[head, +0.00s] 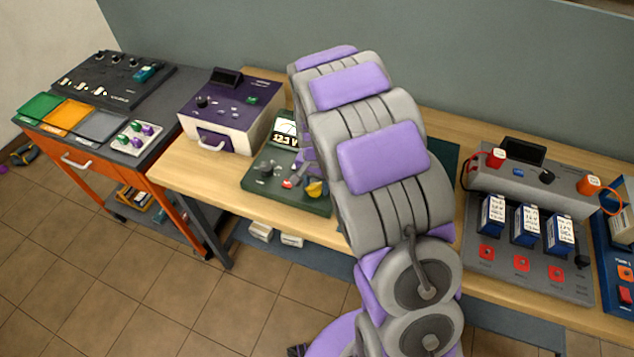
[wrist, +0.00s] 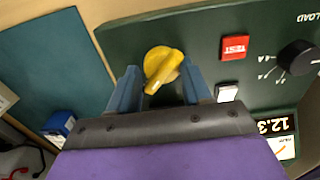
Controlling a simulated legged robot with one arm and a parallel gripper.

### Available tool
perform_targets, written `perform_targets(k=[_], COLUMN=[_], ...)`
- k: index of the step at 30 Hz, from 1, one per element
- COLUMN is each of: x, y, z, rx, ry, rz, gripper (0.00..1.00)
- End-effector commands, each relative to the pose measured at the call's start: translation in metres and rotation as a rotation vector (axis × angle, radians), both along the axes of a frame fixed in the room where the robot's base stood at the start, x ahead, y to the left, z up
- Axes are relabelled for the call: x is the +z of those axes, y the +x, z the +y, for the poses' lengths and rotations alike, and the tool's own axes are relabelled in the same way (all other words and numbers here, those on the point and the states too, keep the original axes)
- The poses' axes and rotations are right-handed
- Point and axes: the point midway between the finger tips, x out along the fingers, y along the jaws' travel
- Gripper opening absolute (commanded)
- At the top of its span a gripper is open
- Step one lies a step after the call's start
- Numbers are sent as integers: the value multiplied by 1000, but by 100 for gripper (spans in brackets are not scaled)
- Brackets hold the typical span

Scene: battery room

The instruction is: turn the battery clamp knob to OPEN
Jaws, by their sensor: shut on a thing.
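A yellow knob (wrist: 161,62) with a pointer-shaped grip sits on a dark green tester panel (wrist: 203,34); it also shows in the head view (head: 317,189), near the panel's right end. No OPEN label is readable beside it. My gripper (wrist: 160,84) has its two blue fingers on either side of the knob's pointer end, shut on it. In the head view my arm hides most of the gripper. The green tester (head: 300,203) lies on the wooden bench.
Beside the knob are a red TEST button (wrist: 235,47), a white button (wrist: 227,92) and a black load knob (wrist: 297,58). A purple-topped box (head: 231,102) stands left of the tester. A grey charger with several blue batteries (head: 525,225) is at right.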

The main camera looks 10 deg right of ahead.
Motion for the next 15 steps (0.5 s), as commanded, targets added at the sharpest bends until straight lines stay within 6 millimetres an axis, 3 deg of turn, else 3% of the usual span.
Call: perform_targets(k=[15], x=[-1], y=[-4], z=[8], rx=[40], ry=[0], rz=[11], gripper=[19])
